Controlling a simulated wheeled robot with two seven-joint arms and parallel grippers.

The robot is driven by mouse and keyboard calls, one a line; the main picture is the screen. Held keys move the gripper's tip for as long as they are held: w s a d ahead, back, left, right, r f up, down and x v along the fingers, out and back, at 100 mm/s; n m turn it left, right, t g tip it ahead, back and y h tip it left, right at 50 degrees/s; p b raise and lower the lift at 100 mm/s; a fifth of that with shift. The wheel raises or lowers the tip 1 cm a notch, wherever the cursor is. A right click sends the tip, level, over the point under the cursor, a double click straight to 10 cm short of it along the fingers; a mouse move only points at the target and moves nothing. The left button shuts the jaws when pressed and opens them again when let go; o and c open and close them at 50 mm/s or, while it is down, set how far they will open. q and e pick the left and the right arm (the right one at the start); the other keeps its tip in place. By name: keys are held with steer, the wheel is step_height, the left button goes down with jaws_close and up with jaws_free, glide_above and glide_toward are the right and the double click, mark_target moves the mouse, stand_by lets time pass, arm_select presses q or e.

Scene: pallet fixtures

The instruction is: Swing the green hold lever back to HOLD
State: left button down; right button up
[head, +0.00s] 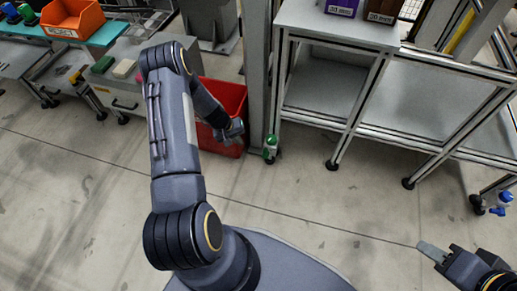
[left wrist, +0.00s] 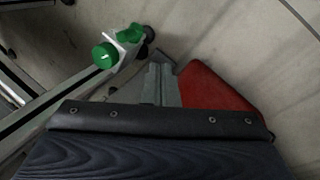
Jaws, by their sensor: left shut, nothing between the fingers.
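A small white fitting with green parts (head: 270,148) sits low at the foot of a grey post, and I take it for the green hold lever. In the left wrist view it shows a round green knob (left wrist: 105,55) and a second green piece (left wrist: 130,34) on a pale body. No HOLD marking is readable. My left gripper (head: 236,129) is shut and empty, just left of the fitting. In the left wrist view its fingers (left wrist: 160,84) are beside the fitting, with a visible gap. My right gripper (head: 432,250) is at the lower right, away from it; its finger opening is unclear.
A red bin (head: 238,100) stands right behind my left gripper. The grey post (head: 257,70) rises beside the fitting. A wheeled grey rack (head: 325,88) stands to the right. A similar blue-and-white fitting (head: 501,201) is at the far right. The floor in front is clear.

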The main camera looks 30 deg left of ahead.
mark_target(266, 153)
arm_select(q)
steer(key=w+d+f+b, duration=0.5)
steer(key=f, duration=0.4)
steer(key=shift+d+f+b, duration=0.15)
steer(key=shift+d+b, duration=0.15)
steer(key=shift+d, duration=0.1)
steer(key=shift+d, duration=0.15)
steer(key=shift+y+p, duration=0.3)
steer(key=shift+y, duration=0.3)
steer(key=shift+d+r+g+y+p, duration=0.25)
steer(key=shift+g+y+p, duration=0.15)
steer(key=shift+y, duration=0.6)
